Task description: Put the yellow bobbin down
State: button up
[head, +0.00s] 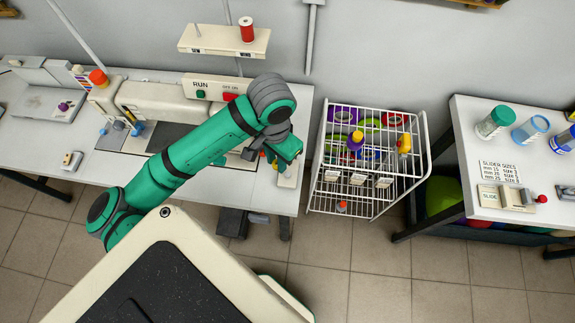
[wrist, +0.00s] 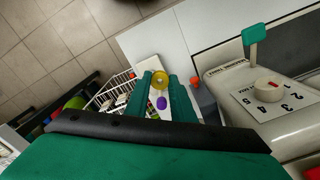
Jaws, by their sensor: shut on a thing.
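The yellow bobbin (wrist: 160,80) shows in the wrist view between the tips of the two green fingers. My gripper (wrist: 161,77) is shut on it. A small purple piece (wrist: 161,104) shows between the fingers, nearer the wrist; I cannot tell what it rests on. In the head view my gripper (head: 272,157) is at the right end of the white sewing table (head: 308,112), mostly hidden by my own arm. The bobbin cannot be made out clearly there. I cannot tell whether it touches the tabletop.
A sewing machine (head: 160,100) stands left of my gripper. A thread shelf (head: 222,42) hangs behind. A white wire rack (head: 425,135) with spools stands right of the table. A second white table (head: 480,150) holds jars. An orange piece (wrist: 194,82) is beside the right finger in the wrist view.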

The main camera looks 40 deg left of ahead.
aim_at(288, 173)
jog(key=w+f, duration=0.1)
jog(key=d+f, duration=0.1)
jog(key=w+f, duration=0.1)
jog(key=shift+w+d+f, duration=0.15)
jog(key=shift+w+d, duration=0.15)
jog(key=shift+w, duration=0.05)
jog(key=shift+w+f, duration=0.1)
jog(key=shift+f, duration=1.55)
jog(key=shift+f, duration=0.2)
jog(key=o, duration=1)
notch_tip(288, 173, up, 12)
jog(key=shift+r, duration=0.2)
